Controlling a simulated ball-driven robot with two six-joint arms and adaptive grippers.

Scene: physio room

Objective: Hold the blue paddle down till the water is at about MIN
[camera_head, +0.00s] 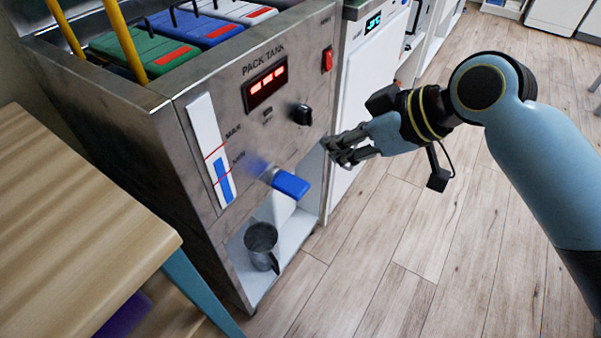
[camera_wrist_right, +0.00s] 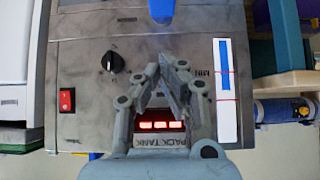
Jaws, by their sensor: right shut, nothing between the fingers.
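The blue paddle (camera_head: 291,184) sticks out from the front of the steel pack tank (camera_head: 180,115); it shows at the top edge of the right wrist view (camera_wrist_right: 162,10). The gauge (camera_head: 208,135) has a blue water column (camera_head: 222,182) whose top stands between the red MIN and MAX lines, about midway. The gauge is upside down in the right wrist view (camera_wrist_right: 224,118). My right gripper (camera_head: 329,149) is shut and empty, up and right of the paddle, apart from it. A grey metal jug (camera_head: 262,246) stands below the paddle. My left gripper is out of view.
A black knob (camera_head: 302,114) and red switch (camera_head: 327,59) are on the tank front. Green (camera_head: 140,50) and blue packs (camera_head: 195,29) sit in the top, by yellow bars. A wooden table (camera_head: 75,215) stands at left.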

